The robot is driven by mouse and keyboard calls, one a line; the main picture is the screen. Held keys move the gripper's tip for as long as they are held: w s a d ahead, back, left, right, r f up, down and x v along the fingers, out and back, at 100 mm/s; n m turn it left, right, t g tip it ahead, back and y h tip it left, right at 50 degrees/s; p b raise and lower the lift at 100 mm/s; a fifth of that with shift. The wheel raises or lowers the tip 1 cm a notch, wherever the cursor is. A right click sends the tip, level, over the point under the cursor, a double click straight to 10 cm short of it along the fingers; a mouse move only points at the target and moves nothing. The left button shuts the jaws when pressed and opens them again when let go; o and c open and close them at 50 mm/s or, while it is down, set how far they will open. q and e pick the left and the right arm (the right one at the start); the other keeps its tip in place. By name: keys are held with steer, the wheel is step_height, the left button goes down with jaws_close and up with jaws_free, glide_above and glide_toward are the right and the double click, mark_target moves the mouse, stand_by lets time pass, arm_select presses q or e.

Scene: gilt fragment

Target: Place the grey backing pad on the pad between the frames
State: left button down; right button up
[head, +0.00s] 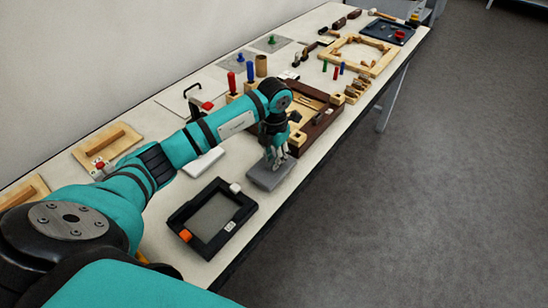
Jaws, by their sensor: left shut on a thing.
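My left gripper (276,164) points down at the near side of the table, between a black frame (178,222) and a brown wooden frame (325,124). It is shut on the grey backing pad (266,178), a flat slab directly under its fingers. The fingers cover part of the slab's top. I cannot make out a separate pad beneath the slab, nor whether the slab rests on anything. The black frame has a grey inside, an orange block at its near left corner and a white block at its far corner. My right gripper is not in view.
A white flat piece (203,161) lies behind the black frame. Wooden boards with handles (108,141) lie at the left. Red and blue pegs (232,83) stand behind my arm. A light wooden frame (345,62) and a dark tray (388,32) lie farther back. The table's front edge is close to the slab.

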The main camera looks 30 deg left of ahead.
arm_select(q)
steer(key=shift+f, duration=0.7)
steer(key=shift+f, duration=0.1)
steer(key=shift+f, duration=0.15)
steer(key=c, duration=1.3)
jaws_free()
steer(key=shift+o, duration=0.2)
